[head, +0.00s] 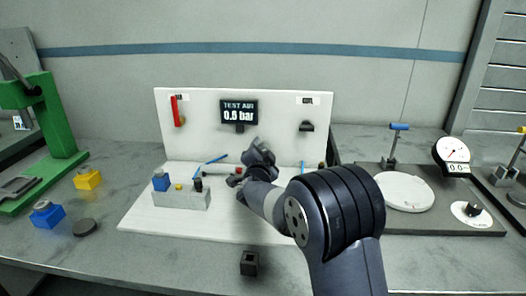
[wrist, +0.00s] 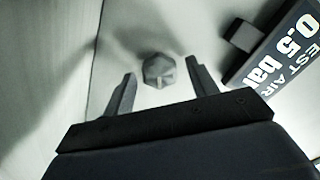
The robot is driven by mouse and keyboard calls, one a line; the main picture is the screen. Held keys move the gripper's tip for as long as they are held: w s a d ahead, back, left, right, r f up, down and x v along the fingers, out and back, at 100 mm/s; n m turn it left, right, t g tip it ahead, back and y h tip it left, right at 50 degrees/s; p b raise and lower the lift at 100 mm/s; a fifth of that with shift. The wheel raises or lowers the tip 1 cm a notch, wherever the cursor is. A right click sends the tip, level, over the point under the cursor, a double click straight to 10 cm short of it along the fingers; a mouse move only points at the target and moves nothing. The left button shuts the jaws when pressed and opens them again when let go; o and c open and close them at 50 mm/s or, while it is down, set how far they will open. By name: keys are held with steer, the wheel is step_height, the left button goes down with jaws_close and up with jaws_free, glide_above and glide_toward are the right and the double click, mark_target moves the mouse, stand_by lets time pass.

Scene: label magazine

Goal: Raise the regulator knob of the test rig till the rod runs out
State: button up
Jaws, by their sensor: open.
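The test rig has a white upright panel (head: 200,140) with a dark display (head: 238,111) reading 0.5 bar. The display also shows at the right of the wrist view (wrist: 287,58). A grey faceted knob (wrist: 158,70), which looks like the regulator knob, lies ahead of my gripper (wrist: 160,82) in the wrist view, between the open fingers with gaps on both sides. In the head view my gripper and wrist are in front of the panel below the display and seem to hide this knob. A grey cylinder with a red end (head: 208,173) lies left of my gripper; its rod is not clear.
A red lever (head: 175,111) is at the panel's left and a dark fitting (head: 306,126) at its right. A light block (head: 181,199) with small parts stands on the white base. A green press (head: 50,130) stands left, a dial gauge (head: 453,151) right.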

steer(key=shift+w, duration=0.15)
steer(key=c, duration=1)
steer(key=shift+o, duration=0.2)
steer(key=shift+f+m+b, duration=0.25)
steer(key=shift+m+b, duration=0.45)
steer(key=shift+b, duration=0.35)
steer(key=shift+r+m+b, duration=0.15)
steer(key=shift+m+b, duration=0.55)
steer(key=shift+m, duration=0.2)
steer(key=o, duration=1)
steer(key=shift+c, duration=0.2)
steer(key=shift+s+a, duration=0.1)
steer(key=shift+s, duration=3.65)
